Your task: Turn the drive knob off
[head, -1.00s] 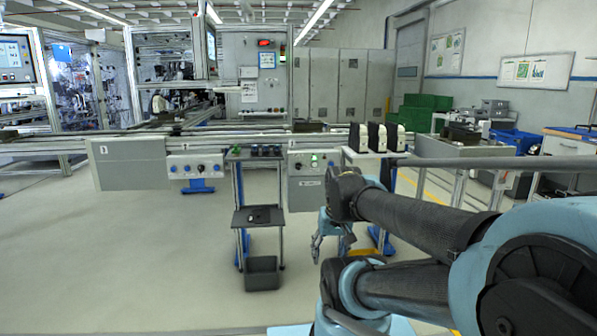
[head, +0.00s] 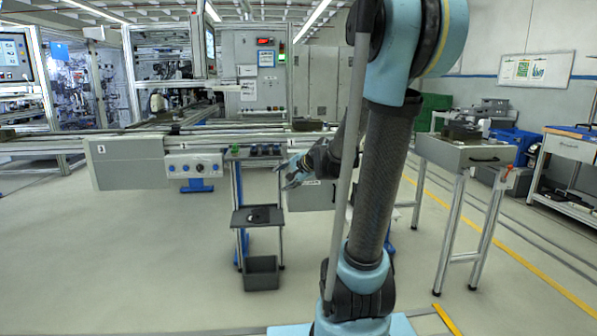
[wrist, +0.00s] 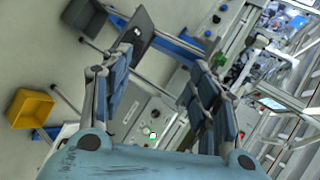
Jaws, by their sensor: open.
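My gripper (head: 290,173) is open and empty in front of the conveyor line, near a small stand. In the wrist view its two blue fingers stand wide apart (wrist: 160,65). Between them lies a grey control panel (wrist: 150,115) with small knobs and a lit green square (wrist: 152,135), apart from the fingers. In the head view my arm and gripper mostly hide this panel. Another control box (head: 178,160) with a dark round knob (head: 200,167) and blue knobs hangs under the conveyor to the left. I cannot tell which knob is the drive knob.
The small stand (head: 242,218) has a dark shelf and a grey bin (head: 261,273) below. A yellow bin (wrist: 30,108) shows in the wrist view. A grey table (head: 465,152) stands right. The floor at left is clear.

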